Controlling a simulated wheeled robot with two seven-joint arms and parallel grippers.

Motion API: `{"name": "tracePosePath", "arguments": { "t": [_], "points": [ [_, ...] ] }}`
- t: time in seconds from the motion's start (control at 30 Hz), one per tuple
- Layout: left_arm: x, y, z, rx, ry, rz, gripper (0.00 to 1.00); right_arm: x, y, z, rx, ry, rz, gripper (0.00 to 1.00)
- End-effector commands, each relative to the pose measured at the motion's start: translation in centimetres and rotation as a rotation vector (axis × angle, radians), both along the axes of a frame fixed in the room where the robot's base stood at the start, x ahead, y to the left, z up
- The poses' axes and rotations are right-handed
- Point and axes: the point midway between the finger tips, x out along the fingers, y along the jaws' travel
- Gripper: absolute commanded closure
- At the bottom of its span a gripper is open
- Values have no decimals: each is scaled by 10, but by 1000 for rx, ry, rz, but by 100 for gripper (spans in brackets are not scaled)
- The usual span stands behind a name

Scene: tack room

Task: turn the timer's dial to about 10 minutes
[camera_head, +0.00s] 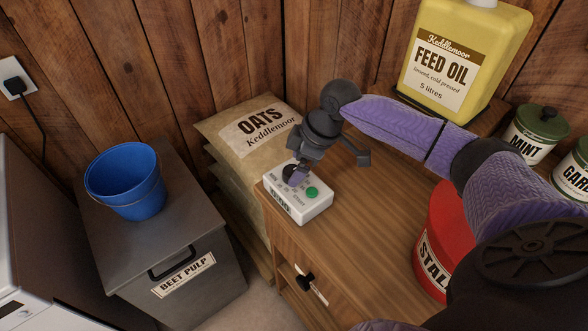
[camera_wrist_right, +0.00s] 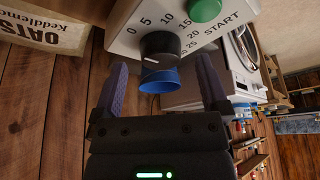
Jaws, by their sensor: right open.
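The white timer (camera_head: 303,205) sits on the near left corner of the wooden cabinet top, with a green button (camera_head: 312,192) and a display on its front side. Its black dial (camera_head: 288,171) is partly hidden by my right gripper (camera_head: 298,174). In the right wrist view the dial (camera_wrist_right: 160,47) shows closely, ringed by printed numbers from 0 to 25, with a pale mark at its lower left. My right gripper (camera_wrist_right: 160,62) is open, one finger on each side of the dial, with gaps visible and nothing held. My left gripper is not in view.
Oat sacks (camera_head: 245,125) stand left of the wooden cabinet (camera_head: 350,235). A yellow feed oil can (camera_head: 465,55), a green-lidded mint tin (camera_head: 535,135) and a red tub (camera_head: 440,245) stand behind and right. A blue bucket (camera_head: 127,185) rests on the grey beet pulp bin (camera_head: 205,245).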

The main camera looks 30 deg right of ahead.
Motion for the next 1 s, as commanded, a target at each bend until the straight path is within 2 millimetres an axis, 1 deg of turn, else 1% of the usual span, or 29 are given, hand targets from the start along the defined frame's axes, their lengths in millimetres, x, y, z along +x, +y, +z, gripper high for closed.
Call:
{"name": "tracePosePath", "arguments": {
  "t": [0.03, 0.1, 0.37, 0.4, 0.47, 0.5, 0.57, 0.6, 0.67, 0.7, 0.77, 0.8, 0.83, 1.0],
  "points": [
    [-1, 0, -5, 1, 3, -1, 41, 2, 3, -9, 2, 1, 1, 5],
    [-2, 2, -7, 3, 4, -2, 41, 4, 4, -14, 0, 0, 0, 5],
    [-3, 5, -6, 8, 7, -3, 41, 4, 5, -16, -1, -1, 1, 5],
    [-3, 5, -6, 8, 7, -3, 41, 4, 5, -16, -1, -1, 1, 7],
    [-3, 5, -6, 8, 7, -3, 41, 4, 5, -16, -1, -1, 1, 20],
    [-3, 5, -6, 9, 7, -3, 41, 4, 5, -16, -1, -1, 1, 29],
    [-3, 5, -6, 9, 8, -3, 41, 4, 5, -16, -1, -1, 1, 41],
    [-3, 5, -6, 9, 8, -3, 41, 4, 5, -16, -1, -1, 1, 50],
    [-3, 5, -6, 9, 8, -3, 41, 4, 5, -16, -1, -1, 1, 62],
    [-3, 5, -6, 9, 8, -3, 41, 4, 5, -16, 0, 0, 1, 71],
    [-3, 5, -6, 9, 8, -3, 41, 4, 5, -16, 0, 0, 1, 84],
    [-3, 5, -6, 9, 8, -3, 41, 4, 5, -16, 0, 0, 1, 92],
    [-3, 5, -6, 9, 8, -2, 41, 4, 5, -16, 0, 0, 1, 98],
    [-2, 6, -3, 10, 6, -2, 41, 4, 6, -15, 1, -1, -8, 99]
  ]
}}
